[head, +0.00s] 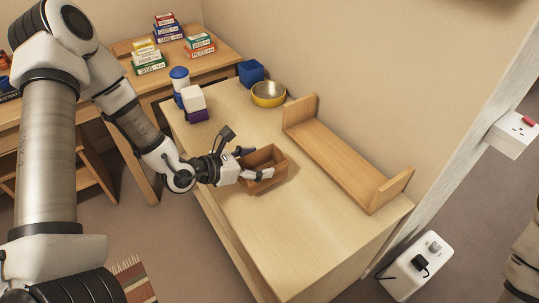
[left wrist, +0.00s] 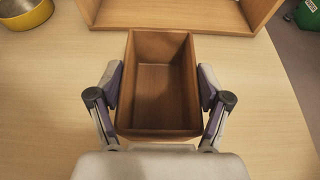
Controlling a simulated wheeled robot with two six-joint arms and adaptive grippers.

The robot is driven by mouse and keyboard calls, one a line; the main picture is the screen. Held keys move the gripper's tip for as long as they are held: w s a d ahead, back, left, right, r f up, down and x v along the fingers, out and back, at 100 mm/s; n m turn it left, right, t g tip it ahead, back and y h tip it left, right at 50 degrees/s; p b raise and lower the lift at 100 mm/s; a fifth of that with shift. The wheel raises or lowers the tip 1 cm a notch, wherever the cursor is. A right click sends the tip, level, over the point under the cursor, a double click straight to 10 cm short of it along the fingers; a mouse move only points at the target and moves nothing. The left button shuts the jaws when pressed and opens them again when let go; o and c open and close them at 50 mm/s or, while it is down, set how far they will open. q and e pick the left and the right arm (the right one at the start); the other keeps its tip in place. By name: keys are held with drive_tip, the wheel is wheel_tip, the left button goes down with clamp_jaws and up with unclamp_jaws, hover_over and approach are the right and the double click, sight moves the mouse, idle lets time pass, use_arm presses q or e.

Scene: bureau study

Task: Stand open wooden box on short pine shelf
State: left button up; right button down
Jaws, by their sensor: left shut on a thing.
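The open wooden box (head: 265,161) is small, brown and empty. It is at or just above the light wood top, in front of the shelf; I cannot tell if it touches the top. My left gripper (head: 256,163) is shut on it, one finger on each side. In the left wrist view the box (left wrist: 160,128) lies between the two fingers (left wrist: 160,90), its open side facing the camera. The short pine shelf (head: 345,160) is a low board with an upright at each end, near the wall, and its board is empty. Its edge also shows in the left wrist view (left wrist: 170,14). My right gripper is not in view.
A yellow bowl (head: 268,94), a blue cube (head: 251,73) and a white block on a purple one (head: 194,98) stand at the back of the top. Stacked small boxes (head: 168,30) stand on the desk behind. The front of the top (head: 310,235) is clear.

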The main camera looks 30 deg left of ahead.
sight(269, 152)
use_arm(q)
drive_tip(key=w+f, duration=0.1)
drive_tip(key=w, duration=0.1)
drive_tip(key=w+f, duration=0.2)
drive_tip(key=w, duration=0.1)
drive_tip(key=w+a+f+b, duration=0.1)
drive_tip(key=w, duration=0.2)
drive_tip(key=shift+w+f, duration=0.15)
drive_tip(key=shift+w, duration=0.05)
drive_tip(key=shift+s, duration=0.1)
drive_tip(key=shift+f, duration=0.2)
drive_tip(key=o, duration=1.2)
drive_tip(key=shift+c, duration=0.2)
drive_tip(key=shift+r, duration=0.15)
